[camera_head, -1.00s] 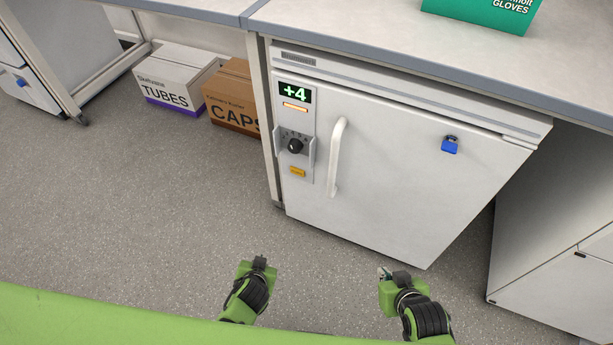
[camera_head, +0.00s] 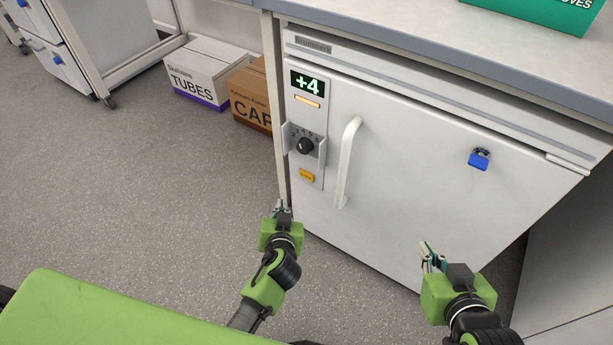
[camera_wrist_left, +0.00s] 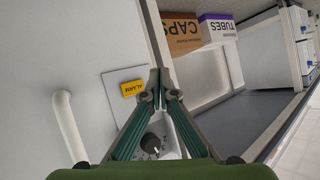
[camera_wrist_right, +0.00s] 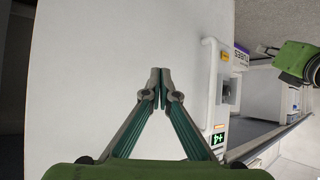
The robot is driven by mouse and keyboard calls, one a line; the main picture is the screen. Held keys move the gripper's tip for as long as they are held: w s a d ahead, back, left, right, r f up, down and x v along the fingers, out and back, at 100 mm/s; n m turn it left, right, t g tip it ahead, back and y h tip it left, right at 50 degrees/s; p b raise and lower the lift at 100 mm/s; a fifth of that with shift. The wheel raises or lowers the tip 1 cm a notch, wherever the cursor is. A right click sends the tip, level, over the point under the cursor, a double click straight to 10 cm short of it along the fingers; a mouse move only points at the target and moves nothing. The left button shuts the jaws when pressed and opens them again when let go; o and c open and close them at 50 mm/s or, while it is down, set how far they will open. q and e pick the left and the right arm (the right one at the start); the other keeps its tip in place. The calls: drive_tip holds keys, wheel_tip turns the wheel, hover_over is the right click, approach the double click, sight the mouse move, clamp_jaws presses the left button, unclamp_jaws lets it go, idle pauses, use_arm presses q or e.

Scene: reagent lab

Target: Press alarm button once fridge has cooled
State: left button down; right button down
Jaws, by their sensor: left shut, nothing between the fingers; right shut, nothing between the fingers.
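The white under-counter fridge (camera_head: 400,170) stands closed under the bench. Its display (camera_head: 307,84) reads +4 in green, with an orange lit bar below it. Under that are a black dial (camera_head: 305,146) and the yellow alarm button (camera_head: 306,175), labelled ALARM in the left wrist view (camera_wrist_left: 132,88). My left gripper (camera_head: 281,206) is shut and empty, below the button in the head view and apart from it. In the left wrist view its fingertips (camera_wrist_left: 160,75) appear right of the button. My right gripper (camera_head: 430,248) is shut and empty, in front of the lower fridge door; its fingertips show (camera_wrist_right: 158,75).
A white vertical handle (camera_head: 347,162) sticks out right of the button. TUBES (camera_head: 205,72) and CAPS (camera_head: 250,92) boxes stand on the floor behind the bench leg. Open floor lies to the left.

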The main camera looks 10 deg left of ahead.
sight(306, 176)
use_arm(q)
drive_tip(key=shift+w, duration=0.1)
